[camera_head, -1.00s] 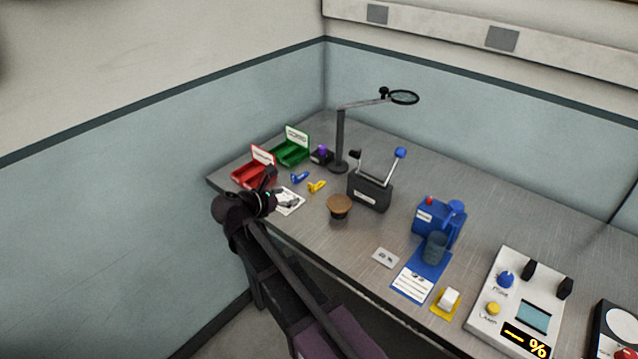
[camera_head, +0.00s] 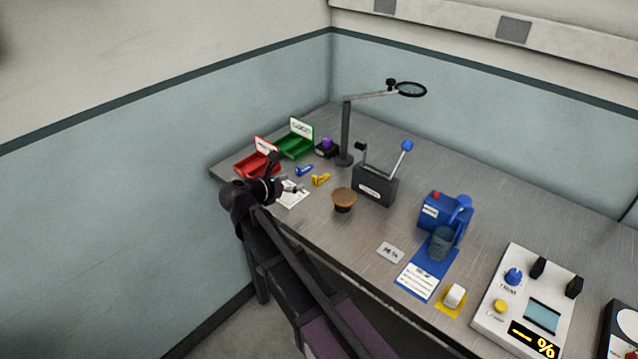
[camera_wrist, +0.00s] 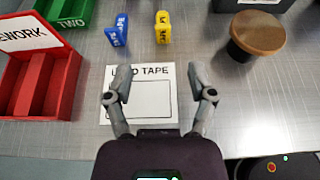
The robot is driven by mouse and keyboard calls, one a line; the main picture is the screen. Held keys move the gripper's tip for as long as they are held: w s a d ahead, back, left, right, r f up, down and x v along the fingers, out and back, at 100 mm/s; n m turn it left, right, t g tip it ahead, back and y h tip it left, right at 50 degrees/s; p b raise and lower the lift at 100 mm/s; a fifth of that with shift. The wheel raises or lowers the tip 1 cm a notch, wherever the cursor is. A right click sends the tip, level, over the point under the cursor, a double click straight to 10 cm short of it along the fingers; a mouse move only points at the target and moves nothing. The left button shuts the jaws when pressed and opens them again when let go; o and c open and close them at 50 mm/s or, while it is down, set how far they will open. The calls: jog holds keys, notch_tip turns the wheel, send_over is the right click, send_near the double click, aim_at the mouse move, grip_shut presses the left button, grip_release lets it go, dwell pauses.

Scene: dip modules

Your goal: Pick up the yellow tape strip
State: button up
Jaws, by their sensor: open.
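The yellow tape strip (camera_head: 321,180) lies on the grey bench beside a blue strip. It also shows in the wrist view (camera_wrist: 163,27), near the top centre, with dark lettering on it. My gripper (camera_head: 297,187) is over the white card marked with "TAPE" (camera_wrist: 140,72). In the wrist view my gripper (camera_wrist: 161,84) has its two fingers apart with nothing between them but the card below. The yellow strip is beyond the fingertips, clear of them.
The blue strip (camera_wrist: 117,30) stands left of the yellow one. A red bin (camera_wrist: 58,75) and a green bin (camera_head: 297,145) are to the left. A brown-topped round object (camera_wrist: 257,35) and a dark lever box (camera_head: 375,186) are to the right. Bare bench lies between card and strips.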

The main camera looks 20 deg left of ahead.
aim_at(314, 177)
jog(key=shift+b+x, duration=0.7)
jog(key=shift+x, duration=1.85)
jog(key=shift+d, duration=0.1)
jog(key=shift+b+x, duration=0.95)
jog(key=shift+x, duration=1.6)
jog(key=shift+s+d, duration=0.1)
jog(key=shift+d, duration=0.05)
jog(key=c, duration=0.9)
